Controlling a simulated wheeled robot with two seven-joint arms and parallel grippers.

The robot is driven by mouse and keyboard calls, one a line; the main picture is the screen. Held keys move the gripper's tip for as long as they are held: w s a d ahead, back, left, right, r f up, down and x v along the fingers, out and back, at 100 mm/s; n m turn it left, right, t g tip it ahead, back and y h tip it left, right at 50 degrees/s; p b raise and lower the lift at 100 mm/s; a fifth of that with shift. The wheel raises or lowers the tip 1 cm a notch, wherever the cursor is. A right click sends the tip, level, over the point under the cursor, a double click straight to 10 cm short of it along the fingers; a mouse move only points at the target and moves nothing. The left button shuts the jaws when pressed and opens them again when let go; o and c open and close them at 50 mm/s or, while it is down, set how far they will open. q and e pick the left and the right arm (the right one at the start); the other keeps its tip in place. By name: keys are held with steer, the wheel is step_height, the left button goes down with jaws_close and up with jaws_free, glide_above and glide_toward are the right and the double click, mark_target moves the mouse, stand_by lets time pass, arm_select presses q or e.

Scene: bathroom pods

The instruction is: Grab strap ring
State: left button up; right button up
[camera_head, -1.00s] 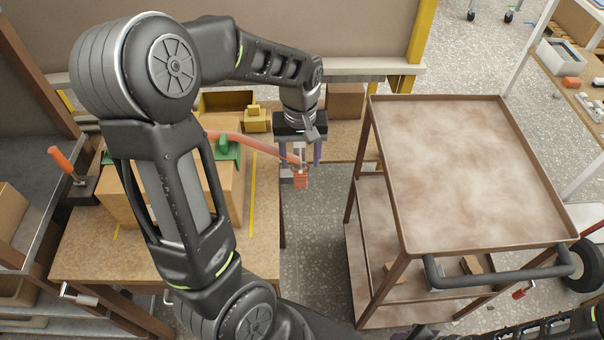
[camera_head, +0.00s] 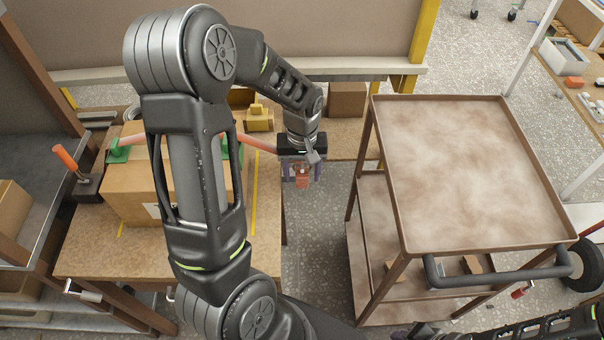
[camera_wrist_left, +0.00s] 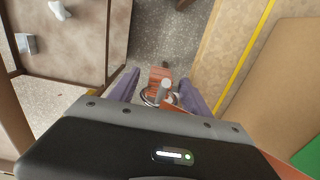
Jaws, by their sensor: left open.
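An orange strap (camera_head: 258,144) runs over the cardboard box and hangs past the table's right edge. Its end has an orange piece (camera_head: 303,180), also seen in the left wrist view (camera_wrist_left: 160,74), with a metal ring (camera_wrist_left: 158,97) beside it. My left gripper (camera_head: 303,174) is open. In the left wrist view its purple fingers (camera_wrist_left: 158,88) stand on either side of the ring and orange piece, with gaps visible. The gripper's body hides part of the ring. Only a small part of my right gripper (camera_head: 412,332) shows at the bottom edge.
The cardboard box (camera_head: 125,190) with green corner guards (camera_head: 119,151) stands on the wooden table (camera_head: 262,235). A brown cart (camera_head: 470,170) stands to the right. Speckled floor lies between table and cart. A small yellow object (camera_head: 259,120) and another box (camera_head: 347,100) are behind.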

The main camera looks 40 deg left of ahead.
arm_select(q)
steer(key=shift+f, duration=0.65)
steer(key=shift+c, duration=0.3)
steer(key=c, duration=1.1)
steer(key=shift+r, duration=0.1)
steer(key=shift+c, duration=0.2)
